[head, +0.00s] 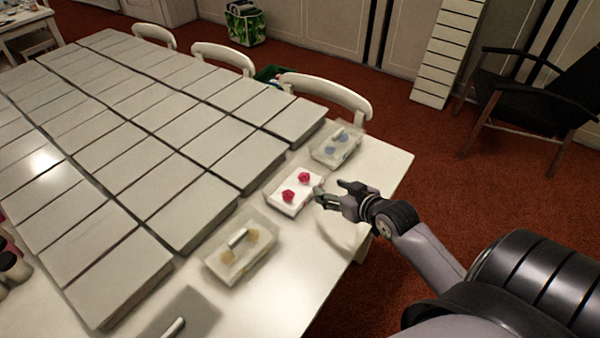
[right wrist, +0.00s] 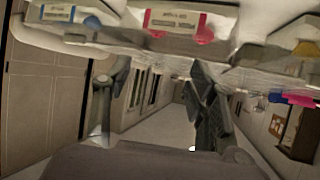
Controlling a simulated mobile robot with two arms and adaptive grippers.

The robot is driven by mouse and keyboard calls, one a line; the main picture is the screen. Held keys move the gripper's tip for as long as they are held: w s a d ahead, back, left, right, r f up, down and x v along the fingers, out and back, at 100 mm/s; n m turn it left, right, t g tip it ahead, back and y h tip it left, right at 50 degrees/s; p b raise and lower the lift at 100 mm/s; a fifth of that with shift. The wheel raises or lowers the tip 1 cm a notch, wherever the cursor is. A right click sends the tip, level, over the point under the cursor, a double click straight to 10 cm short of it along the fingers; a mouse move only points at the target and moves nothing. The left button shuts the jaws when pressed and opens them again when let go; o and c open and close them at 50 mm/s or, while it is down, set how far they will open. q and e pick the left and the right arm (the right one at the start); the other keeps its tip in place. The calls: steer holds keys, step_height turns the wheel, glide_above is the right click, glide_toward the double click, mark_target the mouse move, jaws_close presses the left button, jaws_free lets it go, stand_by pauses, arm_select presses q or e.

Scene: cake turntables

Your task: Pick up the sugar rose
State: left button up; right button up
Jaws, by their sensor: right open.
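Two pink-red sugar roses, one nearer (head: 288,195) and one farther (head: 304,178), sit apart in an uncovered white tray (head: 276,203) on the table. My right gripper (head: 329,191) is open and empty, just right of this tray, with its fingers pointing toward it. I cannot tell its exact height above the table. In the right wrist view, the open fingers (right wrist: 160,100) show with nothing between them. My left gripper is not in view.
A lidded tray with yellow pieces (head: 213,262) stands nearer, and one with blue pieces (head: 320,153) farther. A see-through lid with a handle (head: 174,327) lies at the bottom edge. Pale slabs (head: 150,130) cover the left. Chairs (head: 330,90) line the far side. The table's right strip (head: 385,165) is clear.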

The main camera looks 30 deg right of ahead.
glide_toward(305, 175)
steer(key=shift+w+a+f, duration=0.2)
steer(key=shift+w+f, duration=0.1)
steer(key=shift+w, duration=0.2)
steer(key=shift+w+a+f, duration=0.15)
steer(key=shift+w+f, duration=0.15)
steer(key=shift+w, duration=0.15)
steer(key=shift+w+f, duration=0.3)
steer(key=shift+w, duration=0.4)
steer(key=shift+w+d+f, duration=0.1)
steer(key=shift+w+f, duration=0.05)
steer(key=shift+w, duration=0.15)
steer(key=shift+d+x, duration=0.15)
steer(key=shift+x, duration=1)
steer(key=shift+d+x, duration=0.1)
steer(key=shift+x, duration=1)
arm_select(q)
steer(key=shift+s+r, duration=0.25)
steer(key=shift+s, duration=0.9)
arm_select(e)
steer(key=c, duration=0.9)
